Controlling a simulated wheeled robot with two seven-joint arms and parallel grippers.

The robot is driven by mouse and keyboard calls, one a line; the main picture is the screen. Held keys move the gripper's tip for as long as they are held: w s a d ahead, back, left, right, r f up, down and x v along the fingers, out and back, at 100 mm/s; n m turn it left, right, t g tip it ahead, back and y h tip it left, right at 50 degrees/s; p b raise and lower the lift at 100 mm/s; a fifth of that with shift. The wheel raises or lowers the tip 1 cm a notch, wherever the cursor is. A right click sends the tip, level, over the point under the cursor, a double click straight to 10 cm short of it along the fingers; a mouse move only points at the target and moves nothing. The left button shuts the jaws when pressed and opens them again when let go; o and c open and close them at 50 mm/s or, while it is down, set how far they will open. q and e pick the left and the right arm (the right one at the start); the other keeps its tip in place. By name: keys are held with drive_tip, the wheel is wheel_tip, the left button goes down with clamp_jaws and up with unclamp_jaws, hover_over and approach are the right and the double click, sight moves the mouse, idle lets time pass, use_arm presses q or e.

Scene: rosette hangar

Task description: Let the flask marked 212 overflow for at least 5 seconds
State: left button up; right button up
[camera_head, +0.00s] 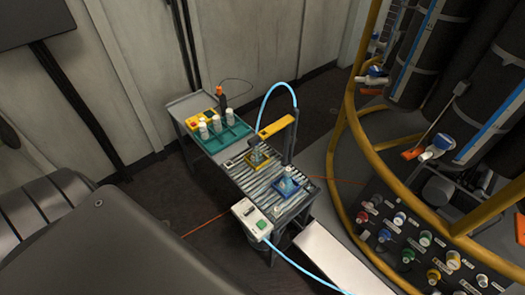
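Two small clear flasks stand on a slatted metal rack (245,180) in the middle of the view. One flask (258,156) sits in a yellow holder beneath a yellow bar (276,127). The other flask (287,186) sits in a blue holder, nearer and to the right. No number is legible on either, so I cannot tell which is 212. Whether either is full or water is running is too small to tell. A blue hose (280,85) arcs over to the bar's post. Neither of my grippers is in view.
A teal tray (222,138) with several white-capped bottles stands behind the rack, beside a yellow box (197,122). A white control box (250,217) with a green button is at the rack's front. The yellow-framed rosette (345,140) and a dark valve panel (425,240) fill the right.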

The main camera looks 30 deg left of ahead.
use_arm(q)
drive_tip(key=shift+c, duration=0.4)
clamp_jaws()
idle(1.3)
